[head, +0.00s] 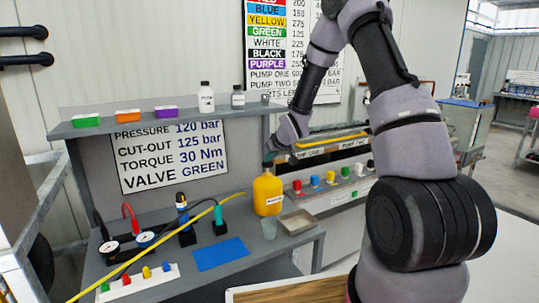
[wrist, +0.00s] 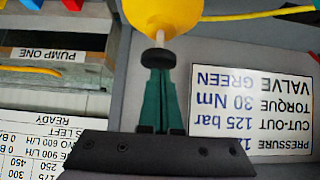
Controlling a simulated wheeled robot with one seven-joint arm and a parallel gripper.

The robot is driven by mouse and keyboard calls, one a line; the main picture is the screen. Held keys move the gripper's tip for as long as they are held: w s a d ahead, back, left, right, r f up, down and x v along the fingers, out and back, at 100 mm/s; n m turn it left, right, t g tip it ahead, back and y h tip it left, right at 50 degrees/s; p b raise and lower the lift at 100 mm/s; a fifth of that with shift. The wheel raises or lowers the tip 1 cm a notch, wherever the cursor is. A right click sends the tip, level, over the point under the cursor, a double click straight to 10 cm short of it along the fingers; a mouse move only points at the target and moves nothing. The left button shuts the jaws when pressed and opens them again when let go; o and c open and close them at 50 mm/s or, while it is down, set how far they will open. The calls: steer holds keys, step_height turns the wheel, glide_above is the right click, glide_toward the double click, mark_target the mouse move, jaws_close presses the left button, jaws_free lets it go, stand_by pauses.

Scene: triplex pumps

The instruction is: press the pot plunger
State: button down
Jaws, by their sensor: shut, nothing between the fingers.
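The yellow pot (head: 267,196) stands upright on the grey bench, near its right end. In the wrist view the yellow pot (wrist: 162,14) is at the top edge, upside down. A thin white stem joins it to the dark round plunger head (wrist: 157,57). My gripper (wrist: 158,72) has its green fingers shut together, with their tips at the plunger head. I cannot tell whether they touch it or stop just short. In the head view my gripper (head: 268,160) is directly above the pot, pointing down, and hides most of the plunger.
A shelf (head: 165,123) with bins and bottles is behind. A yellow hose (head: 165,245) crosses the bench.

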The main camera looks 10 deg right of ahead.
mark_target(270, 165)
steer(key=shift+f, duration=0.1)
steer(key=shift+f, duration=1.65)
steer(key=shift+s, duration=0.1)
